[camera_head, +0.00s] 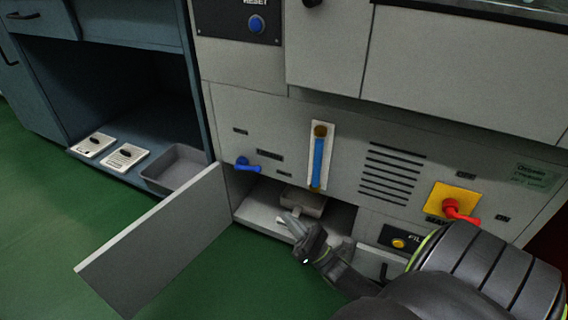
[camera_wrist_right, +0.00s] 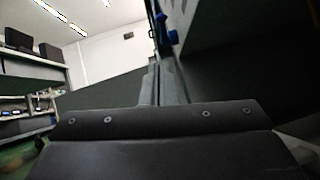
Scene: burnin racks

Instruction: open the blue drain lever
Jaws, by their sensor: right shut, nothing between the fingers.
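The blue drain lever (camera_head: 246,164) sits on the lower left of the grey machine front in the head view, its handle pointing right and slightly down. A blue part, apparently the lever, shows near the top of the right wrist view (camera_wrist_right: 171,34), beyond the fingertips. My right gripper (camera_head: 291,223) is shut and empty, in front of the open lower compartment, below and to the right of the lever and apart from it. Its two fingers touch each other in the wrist view (camera_wrist_right: 162,84). My left gripper is not in view.
A grey door panel (camera_head: 155,245) stands open to the left below the lever. A pale box (camera_head: 303,203) sits inside the compartment. A red handle (camera_head: 459,211) on a yellow plate is at right. A grey bin (camera_head: 176,168) is on the shelf at left.

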